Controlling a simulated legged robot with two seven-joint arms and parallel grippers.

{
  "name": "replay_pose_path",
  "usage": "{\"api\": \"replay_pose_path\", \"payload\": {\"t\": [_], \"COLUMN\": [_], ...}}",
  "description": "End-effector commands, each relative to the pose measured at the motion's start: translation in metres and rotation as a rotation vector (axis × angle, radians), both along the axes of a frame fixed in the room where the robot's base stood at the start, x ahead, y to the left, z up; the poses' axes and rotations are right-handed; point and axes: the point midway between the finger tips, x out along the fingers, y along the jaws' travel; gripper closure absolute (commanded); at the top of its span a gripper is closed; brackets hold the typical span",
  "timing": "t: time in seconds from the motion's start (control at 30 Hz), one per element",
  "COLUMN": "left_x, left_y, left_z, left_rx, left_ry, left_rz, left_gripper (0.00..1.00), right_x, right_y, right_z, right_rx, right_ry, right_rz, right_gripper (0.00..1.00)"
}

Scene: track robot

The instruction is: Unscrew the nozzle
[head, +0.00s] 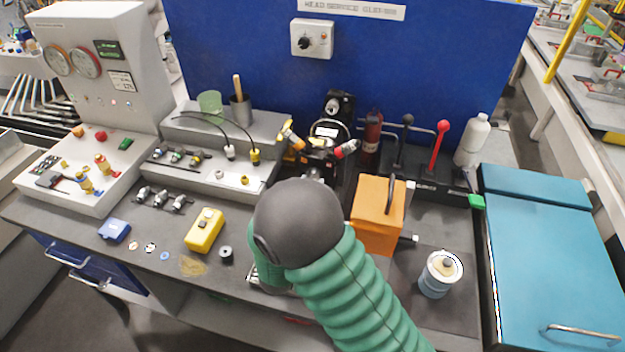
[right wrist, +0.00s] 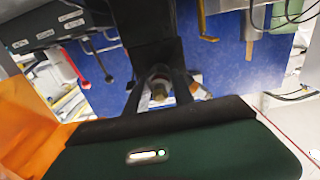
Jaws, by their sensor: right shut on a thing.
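My right arm, in a green ribbed sleeve with a dark grey rounded wrist, reaches up the middle of the head view and hides most of its gripper. In the right wrist view my right gripper (right wrist: 158,88) has its two dark fingers closed on a small brass-coloured piece, seemingly the nozzle (right wrist: 158,91). A dark block stands directly beyond it. In the head view a black head fixture (head: 328,132) with yellow and red-tipped parts stands just beyond my wrist. The contact with the nozzle is hidden there. My left gripper is not in view.
Levers (head: 438,145) and a white bottle (head: 472,139) stand at the back right. A yellow box (head: 204,230) and small parts lie left. A blue panel (head: 230,65) closes the back.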

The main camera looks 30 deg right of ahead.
Motion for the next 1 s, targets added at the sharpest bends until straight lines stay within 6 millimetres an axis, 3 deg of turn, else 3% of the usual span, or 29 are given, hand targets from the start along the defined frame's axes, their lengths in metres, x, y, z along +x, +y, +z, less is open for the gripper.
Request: {"api": "replay_pose_path", "payload": {"t": [0.17,1.0], "left_x": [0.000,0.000], "left_y": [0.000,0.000], "left_z": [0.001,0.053], "left_rx": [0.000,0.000], "left_ry": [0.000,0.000], "left_rz": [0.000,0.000], "left_gripper": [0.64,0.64], "right_x": [0.000,0.000], "right_y": [0.000,0.001], "right_z": [0.000,0.003], "right_rx": [-0.002,-0.301], "right_ry": [0.004,0.353], "right_rz": [0.001,0.001], "right_gripper": [1.00,1.00]}}
